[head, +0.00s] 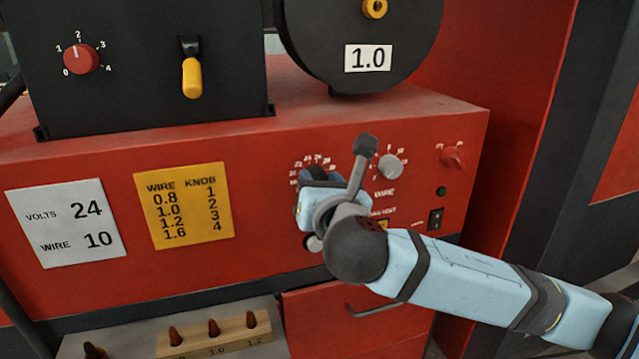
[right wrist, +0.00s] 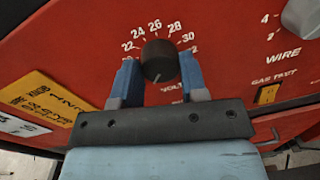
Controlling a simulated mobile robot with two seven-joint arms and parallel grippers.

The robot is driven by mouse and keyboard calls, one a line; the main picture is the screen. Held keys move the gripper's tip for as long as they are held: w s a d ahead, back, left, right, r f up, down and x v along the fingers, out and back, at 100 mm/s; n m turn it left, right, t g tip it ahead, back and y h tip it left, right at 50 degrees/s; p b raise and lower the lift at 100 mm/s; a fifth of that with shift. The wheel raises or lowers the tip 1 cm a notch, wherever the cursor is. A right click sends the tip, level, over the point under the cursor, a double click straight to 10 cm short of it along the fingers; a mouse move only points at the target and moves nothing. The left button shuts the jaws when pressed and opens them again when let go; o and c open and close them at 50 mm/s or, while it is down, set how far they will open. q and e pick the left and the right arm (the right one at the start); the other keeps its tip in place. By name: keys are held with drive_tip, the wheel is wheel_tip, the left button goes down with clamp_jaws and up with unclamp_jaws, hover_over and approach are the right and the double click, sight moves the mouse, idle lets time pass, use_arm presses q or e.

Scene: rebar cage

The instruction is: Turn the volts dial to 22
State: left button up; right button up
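The volts dial is a dark round knob (right wrist: 160,61) on the red panel, with white numbers 22 to 30 readable around its upper side in the right wrist view. My right gripper (right wrist: 160,72) has one blue finger on each side of the knob, and both fingertips appear to touch it. A small pale mark shows at the knob's lower edge; I cannot tell which number the dial is set to. In the head view my right gripper (head: 316,180) hides most of the dial. My left gripper is not in view.
A white card (head: 67,222) reads volts 24, wire 10. A yellow wire and knob chart (head: 184,205) is beside it. The grey wire dial (head: 390,166), a red knob (head: 453,157) and a black switch (head: 435,219) are right of the gripper. A wooden block (head: 214,335) stands below.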

drive_tip(key=shift+c, duration=1)
drive_tip(key=shift+m, duration=0.3)
drive_tip(key=shift+d+m+g+y+p, duration=0.15)
drive_tip(key=shift+m+p, duration=0.85)
drive_tip(key=shift+m, duration=3.15)
drive_tip(key=shift+m+g+y+p, duration=0.25)
drive_tip(key=shift+m+p, duration=0.7)
drive_tip(key=shift+m, duration=3.2)
drive_tip(key=o, duration=0.9)
drive_tip(key=shift+w, duration=0.1)
